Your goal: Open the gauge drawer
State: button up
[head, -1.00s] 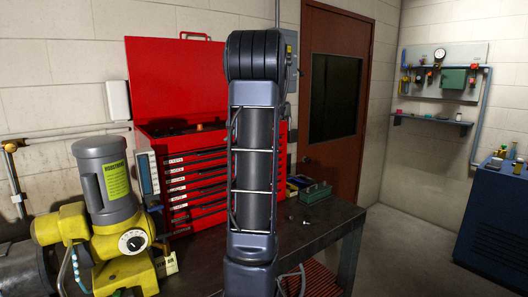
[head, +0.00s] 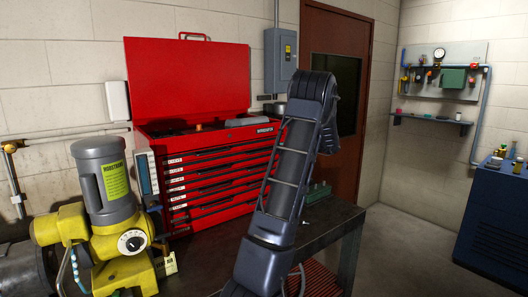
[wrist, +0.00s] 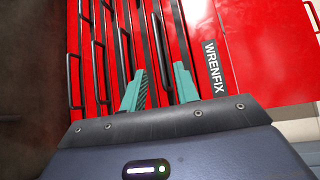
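The red tool chest (head: 222,170) stands on the dark bench with its lid raised. It has a stack of drawers with dark pull bars and small white labels at the left ends. The drawers look shut; the labels are too small to read, so I cannot tell which is the gauge drawer. In the wrist view the drawer fronts (wrist: 88,60) appear turned on their side, with a WRENFIX plate on the right. In the head view my arm hides the gripper.
A yellow and grey motor (head: 110,215) stands left of the chest. A small green box (head: 318,192) lies on the bench (head: 335,222) to the right, partly behind my arm. A blue cabinet (head: 490,215) stands far right, with clear floor between.

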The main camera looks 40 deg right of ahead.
aim_at(263, 151)
jog(key=x, duration=1.1)
jog(key=shift+s, duration=0.1)
grip_shut()
